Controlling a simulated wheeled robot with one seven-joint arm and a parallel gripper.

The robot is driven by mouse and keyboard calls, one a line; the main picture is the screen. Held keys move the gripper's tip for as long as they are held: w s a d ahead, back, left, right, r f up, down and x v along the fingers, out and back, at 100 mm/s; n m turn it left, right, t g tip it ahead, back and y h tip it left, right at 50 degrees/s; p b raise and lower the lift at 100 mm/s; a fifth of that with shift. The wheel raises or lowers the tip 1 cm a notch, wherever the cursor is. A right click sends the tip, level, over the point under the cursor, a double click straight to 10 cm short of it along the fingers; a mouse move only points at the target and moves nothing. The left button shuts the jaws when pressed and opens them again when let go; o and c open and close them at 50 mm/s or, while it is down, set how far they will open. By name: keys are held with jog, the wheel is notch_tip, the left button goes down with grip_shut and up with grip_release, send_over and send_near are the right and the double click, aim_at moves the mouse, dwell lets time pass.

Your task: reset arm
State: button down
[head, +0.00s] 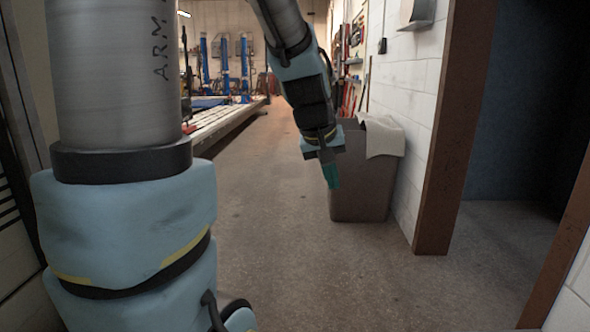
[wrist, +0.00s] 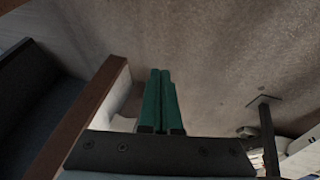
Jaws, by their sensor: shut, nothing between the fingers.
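My gripper (head: 331,174) hangs in mid-air at the end of my arm in the head view, pointing down with green fingers. It shows in front of the left side of a dark bin. In the wrist view my gripper (wrist: 161,75) has its green fingers side by side, shut and empty. Whether it touches the bin cannot be told.
The dark bin (head: 358,195) with a pale cloth (head: 382,137) over its rim stands against the white wall (head: 405,95). A brown door frame (head: 448,150) edges a dark opening at right. A low platform (head: 222,120) lies back left. The middle floor (head: 270,220) is clear.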

jog(key=s+a+f+g+y, duration=0.2)
jog(key=s+a+f, duration=0.35)
jog(key=a, duration=0.25)
jog(key=s+a+f+g+y, duration=0.1)
jog(key=s+a+f, duration=0.3)
jog(key=a+f, duration=0.25)
notch_tip(320, 180, up, 15)
jog(key=p, duration=1.3)
jog(key=shift+w+f, duration=0.2)
jog(key=shift+w, duration=0.25)
jog(key=shift+a, duration=0.1)
